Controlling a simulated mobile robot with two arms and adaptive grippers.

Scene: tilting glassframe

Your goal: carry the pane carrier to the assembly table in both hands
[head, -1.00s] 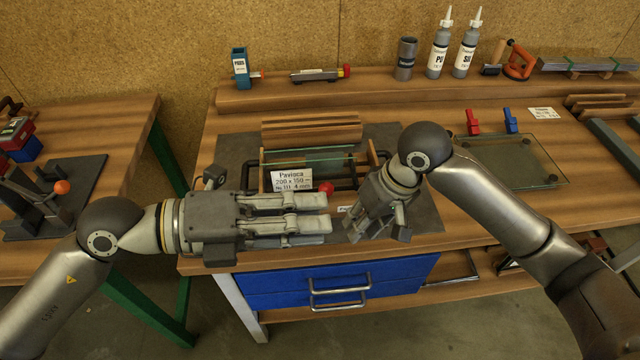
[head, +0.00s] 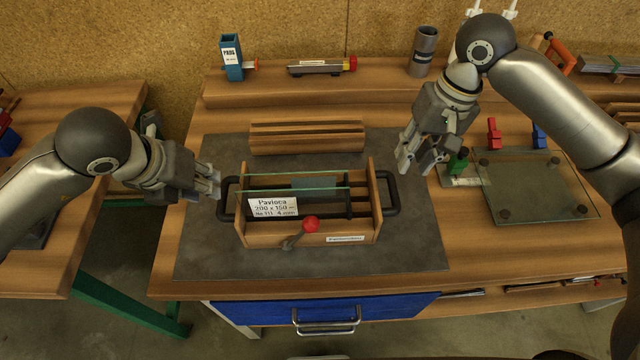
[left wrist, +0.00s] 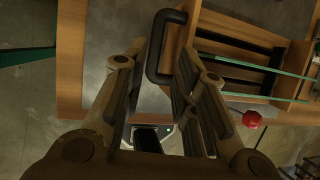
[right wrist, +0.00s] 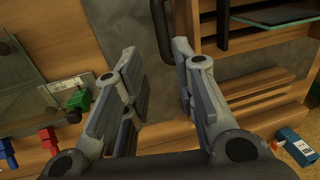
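The pane carrier (head: 352,236) is a wooden box with glass panes, a white label, a red knob and a black handle at each end. It sits on a dark grey mat (head: 210,250). My left gripper (head: 216,182) is open just left of the carrier's left handle (head: 226,198). In the left wrist view that handle (left wrist: 156,50) shows between and beyond the fingertips. My right gripper (head: 416,165) is open above and right of the right handle (head: 391,190). In the right wrist view the handle (right wrist: 163,30) shows beyond the open fingers. Neither gripper visibly touches the carrier.
Slatted wood (head: 306,137) lies behind the carrier. A glass plate on dark feet (head: 540,190) lies to the right, with green, red (head: 494,133) and blue (head: 539,136) clamps nearby. A grey cylinder (head: 423,50) stands on the back shelf. Another table (head: 90,215) stands at the left.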

